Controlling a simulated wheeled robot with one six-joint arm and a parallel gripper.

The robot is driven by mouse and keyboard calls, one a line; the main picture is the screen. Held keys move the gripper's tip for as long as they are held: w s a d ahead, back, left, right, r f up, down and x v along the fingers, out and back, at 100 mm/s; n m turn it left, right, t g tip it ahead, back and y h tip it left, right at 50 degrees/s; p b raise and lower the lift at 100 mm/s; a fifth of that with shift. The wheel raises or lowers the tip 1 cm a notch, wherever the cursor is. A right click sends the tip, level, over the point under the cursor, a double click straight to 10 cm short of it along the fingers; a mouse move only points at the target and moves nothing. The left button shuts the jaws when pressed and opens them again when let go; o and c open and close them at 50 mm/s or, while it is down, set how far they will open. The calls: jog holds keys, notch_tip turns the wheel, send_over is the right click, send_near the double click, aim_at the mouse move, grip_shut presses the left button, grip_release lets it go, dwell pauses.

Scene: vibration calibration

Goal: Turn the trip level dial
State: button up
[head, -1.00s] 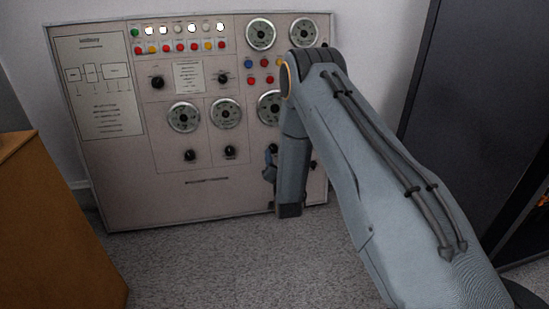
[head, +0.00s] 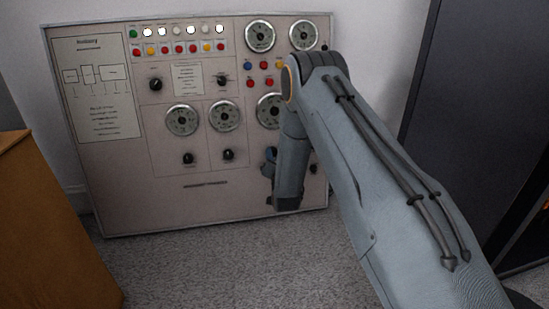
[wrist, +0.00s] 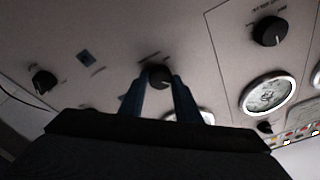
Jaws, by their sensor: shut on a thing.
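In the wrist view a small black dial (wrist: 158,75) on the pale panel sits between my gripper's fingertips (wrist: 158,84). My gripper is shut on this dial, one blue-grey finger on each side. Its label is too blurred to read. In the head view my gripper (head: 270,163) is at the lower right part of the panel (head: 120,190), mostly hidden by my arm. The held dial cannot be made out in the head view.
Other black knobs (wrist: 269,31) and (wrist: 43,82) and a round gauge (wrist: 267,95) surround the held dial. Lit indicators and coloured buttons line the panel's top. A wooden cabinet (head: 45,235) stands at left, a dark cabinet (head: 465,120) at right. Grey carpet (head: 230,260) is clear in front.

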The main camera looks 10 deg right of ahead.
jog(key=n+y+p, duration=0.1)
jog(key=n+p, duration=0.1)
jog(key=n, duration=0.1)
jog(key=shift+d+n+p, duration=0.1)
jog(key=shift+n+p, duration=0.3)
jog(key=shift+n+y+p, duration=0.5)
jog(key=shift+n+p, duration=0.4)
jog(key=shift+n, duration=0.8)
jog(key=o, duration=1)
jog(key=shift+o, duration=0.2)
jog(key=shift+d, duration=0.1)
jog(key=s+p, duration=0.3)
jog(key=s, duration=0.5)
jog(key=shift+d+p, duration=0.2)
jog(key=shift+p, duration=0.1)
jog(key=shift+w, duration=0.1)
